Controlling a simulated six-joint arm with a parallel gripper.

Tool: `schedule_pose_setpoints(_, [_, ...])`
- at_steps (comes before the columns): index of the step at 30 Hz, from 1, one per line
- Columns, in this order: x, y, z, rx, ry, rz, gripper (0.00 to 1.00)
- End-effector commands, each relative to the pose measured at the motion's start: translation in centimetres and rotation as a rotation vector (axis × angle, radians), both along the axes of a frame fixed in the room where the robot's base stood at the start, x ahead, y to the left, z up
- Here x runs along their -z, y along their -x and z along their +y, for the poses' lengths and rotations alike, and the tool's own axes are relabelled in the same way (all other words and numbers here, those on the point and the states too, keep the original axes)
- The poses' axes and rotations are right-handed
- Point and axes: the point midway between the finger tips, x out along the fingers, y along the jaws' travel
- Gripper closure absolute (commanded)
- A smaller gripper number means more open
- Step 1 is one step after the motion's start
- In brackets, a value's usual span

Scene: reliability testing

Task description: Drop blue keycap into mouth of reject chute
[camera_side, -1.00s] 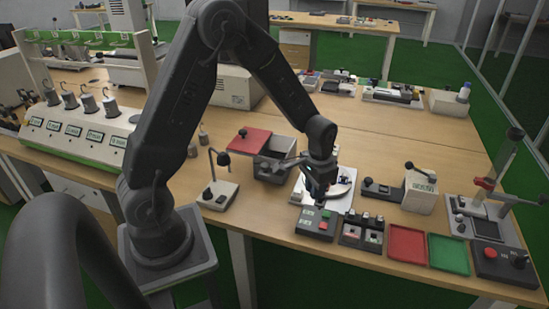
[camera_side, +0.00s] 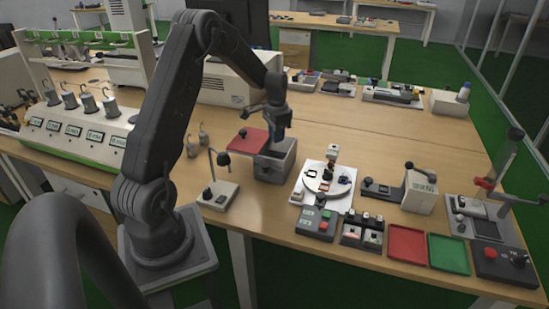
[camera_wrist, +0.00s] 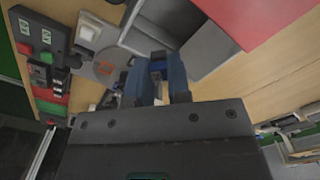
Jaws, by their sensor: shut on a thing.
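My gripper (camera_side: 274,146) is over the grey open-topped box with a red panel, which looks like the reject chute (camera_side: 275,172). In the wrist view my gripper (camera_wrist: 157,88) has its two dark blue fingers pointing toward the grey walls of the chute (camera_wrist: 208,48). They are shut on a small blue thing, the blue keycap (camera_wrist: 157,59), which shows only partly between the tips. In the side view the keycap is too small to make out. I cannot tell exactly how high the fingertips are above the mouth.
The red panel (camera_side: 247,140) lies left of the mouth. A small lamp stand (camera_side: 218,193) is at front left. A white station with a round disc (camera_side: 318,187) stands to the right. Red (camera_side: 407,243) and green (camera_side: 448,254) trays lie at the front.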

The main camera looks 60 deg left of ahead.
Motion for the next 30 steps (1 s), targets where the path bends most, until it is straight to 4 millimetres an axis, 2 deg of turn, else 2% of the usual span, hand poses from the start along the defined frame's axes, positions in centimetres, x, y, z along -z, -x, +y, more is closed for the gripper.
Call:
schedule_pose_setpoints(3, [1.6,0.0,-0.1,0.0,0.002,0.003,1.0])
schedule_pose_setpoints(10, [3.7,0.0,-0.1,-0.001,0.001,0.001,1.0])
schedule_pose_setpoints(23, [4.4,0.0,-0.1,-0.001,-0.001,0.0,1.0])
schedule_pose_setpoints(24, [4.4,0.0,-0.1,-0.001,-0.001,0.0,0.79])
schedule_pose_setpoints(30, [4.4,0.0,-0.1,-0.001,-0.001,0.0,0.59])
